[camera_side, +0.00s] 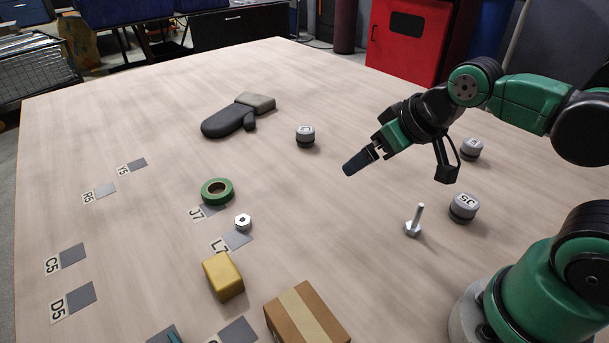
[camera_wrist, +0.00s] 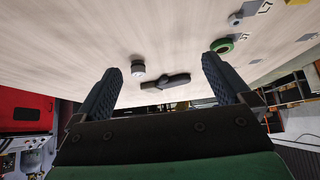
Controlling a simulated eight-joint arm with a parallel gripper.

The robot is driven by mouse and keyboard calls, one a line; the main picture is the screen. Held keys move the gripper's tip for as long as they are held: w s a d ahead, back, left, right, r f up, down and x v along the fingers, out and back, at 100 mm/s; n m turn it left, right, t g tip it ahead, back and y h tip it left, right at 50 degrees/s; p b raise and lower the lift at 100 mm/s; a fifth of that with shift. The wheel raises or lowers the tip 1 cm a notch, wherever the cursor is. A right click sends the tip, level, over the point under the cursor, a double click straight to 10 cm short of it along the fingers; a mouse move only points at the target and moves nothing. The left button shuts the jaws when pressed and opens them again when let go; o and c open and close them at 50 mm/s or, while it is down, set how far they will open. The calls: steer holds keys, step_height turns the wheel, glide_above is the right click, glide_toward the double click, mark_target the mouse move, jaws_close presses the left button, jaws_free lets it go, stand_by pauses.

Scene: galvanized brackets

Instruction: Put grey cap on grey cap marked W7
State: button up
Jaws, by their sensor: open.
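Three grey caps with white labels on top stand on the wooden table. One grey cap (camera_side: 305,137) is near the middle, left of my gripper; it also shows in the wrist view (camera_wrist: 138,68). A second grey cap (camera_side: 471,150) is at the right beyond my forearm. A third grey cap (camera_side: 463,208) is nearer my base, and its label looks like J5. I cannot read W7 on any of them. My gripper (camera_side: 358,162) is open and empty above the table, apart from every cap. Its two spread fingers show in the wrist view (camera_wrist: 162,66).
A dark mitten (camera_side: 230,121), green tape roll (camera_side: 218,191), nut (camera_side: 243,222), yellow block (camera_side: 223,277) and cardboard box (camera_side: 307,315) lie around. Labelled grey patches line the left. The table centre is clear.

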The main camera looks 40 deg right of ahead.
stand_by(0.3)
steer(key=m+t+y, duration=0.3)
steer(key=m+t, duration=0.1)
steer(key=m, duration=2.2)
glide_above(299, 131)
steer(key=s+a, duration=0.1)
steer(key=s, duration=0.4)
step_height(299, 131, down, 5)
steer(key=d+f+m, duration=0.1)
steer(key=f+m, duration=0.1)
steer(key=m, duration=0.1)
steer(key=w+d+f+m+t, duration=0.1)
steer(key=f+m, duration=0.1)
steer(key=d+f+m+t, duration=0.1)
steer(key=f+m, duration=0.1)
steer(key=m, duration=0.1)
steer(key=shift+w+d+f+m, duration=0.1)
steer(key=shift+w+d+m, duration=0.2)
steer(key=shift+w, duration=0.1)
steer(key=shift+w+f, duration=0.2)
steer(key=shift+x, duration=2.5)
steer(key=shift+a+r, duration=0.1)
steer(key=shift+a, duration=0.05)
jaws_close()
